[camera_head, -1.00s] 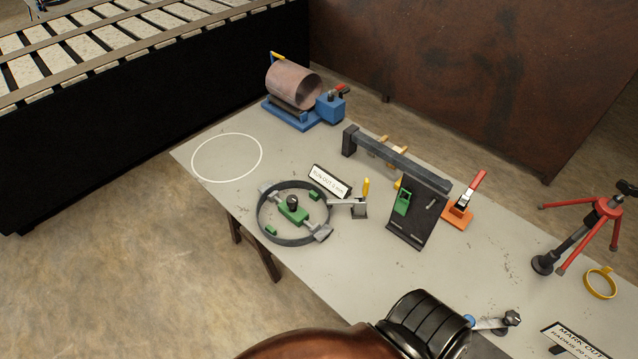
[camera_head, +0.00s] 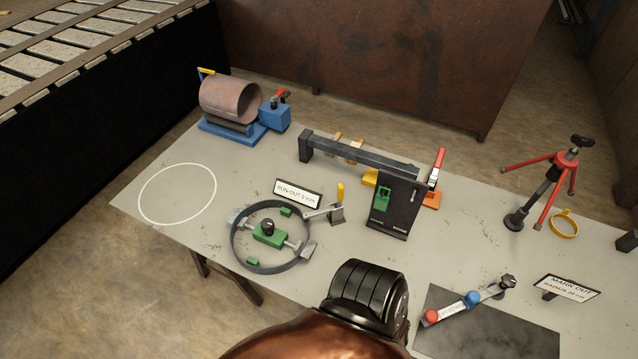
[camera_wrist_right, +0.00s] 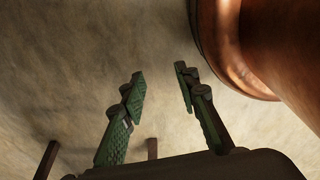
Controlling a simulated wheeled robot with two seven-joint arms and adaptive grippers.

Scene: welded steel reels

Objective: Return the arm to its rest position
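My right gripper (camera_wrist_right: 160,74) shows in the right wrist view with its two green-padded fingers apart and nothing between them. Bare floor lies behind the fingers, and a copper-coloured link of mine fills the upper right of that view. In the head view a copper and black link of my arm (camera_head: 368,296) rises from the bottom edge, in front of the table's near edge. It hides part of the table there. No gripper shows in the head view, and my left gripper is in neither view.
The grey table (camera_head: 262,180) holds a ring fixture (camera_head: 270,236), a blue stand with a rolled cylinder (camera_head: 231,100), a dark bracket (camera_head: 395,206), a red tripod (camera_head: 553,178), a yellow ring (camera_head: 563,224) and a dark plate (camera_head: 490,328). A table leg (camera_wrist_right: 47,160) shows in the wrist view.

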